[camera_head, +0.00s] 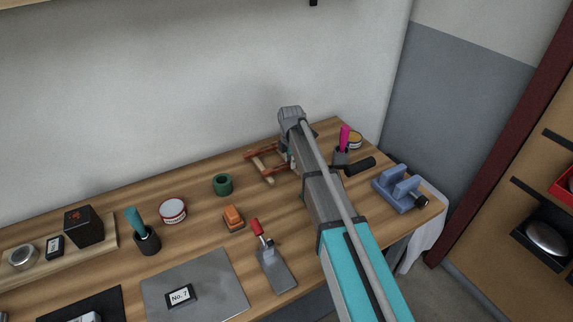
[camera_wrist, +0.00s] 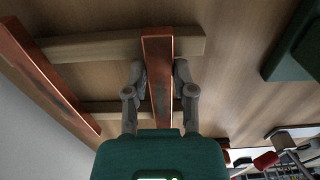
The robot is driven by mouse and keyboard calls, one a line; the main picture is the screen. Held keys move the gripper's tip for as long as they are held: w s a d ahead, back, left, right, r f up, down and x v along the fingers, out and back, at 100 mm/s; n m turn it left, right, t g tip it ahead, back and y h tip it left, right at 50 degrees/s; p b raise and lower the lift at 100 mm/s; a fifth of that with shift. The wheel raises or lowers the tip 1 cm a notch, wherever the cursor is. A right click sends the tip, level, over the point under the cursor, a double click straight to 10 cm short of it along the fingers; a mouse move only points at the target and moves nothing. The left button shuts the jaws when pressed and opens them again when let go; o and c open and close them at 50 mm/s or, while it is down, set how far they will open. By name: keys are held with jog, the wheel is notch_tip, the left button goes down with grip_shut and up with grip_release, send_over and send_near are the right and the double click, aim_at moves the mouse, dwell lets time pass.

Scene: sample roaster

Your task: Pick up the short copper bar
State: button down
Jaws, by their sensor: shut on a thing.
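In the wrist view, a copper bar (camera_wrist: 158,45) lies lengthwise between the two grey fingers of my gripper (camera_wrist: 158,73), which is shut on it. The bar crosses over a pale wooden rail (camera_wrist: 85,47). I cannot tell whether it rests on the rails or is raised. A second copper bar (camera_wrist: 48,78) lies across the rails to the left, apart from my gripper, and looks longer. In the head view, the wooden rack (camera_head: 266,173) with copper bars (camera_head: 260,150) is at the table's back. My arm hides most of my gripper and the held bar there.
Left of the rack are a green ring (camera_head: 222,184) and an orange block (camera_head: 233,215). Right of my arm are a pink-handled tool in a holder (camera_head: 344,138), a black cylinder (camera_head: 360,165) and a blue fixture (camera_head: 398,188). The wall stands close behind the rack.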

jog(key=shift+r, duration=0.15)
notch_tip(320, 180, up, 3)
jog(key=p, duration=0.3)
jog(key=s+r+p, duration=0.9)
jog(key=s+p, duration=0.1)
jog(key=s, duration=0.4)
jog(key=shift+a+r, duration=0.35)
jog(key=shift+a, duration=0.05)
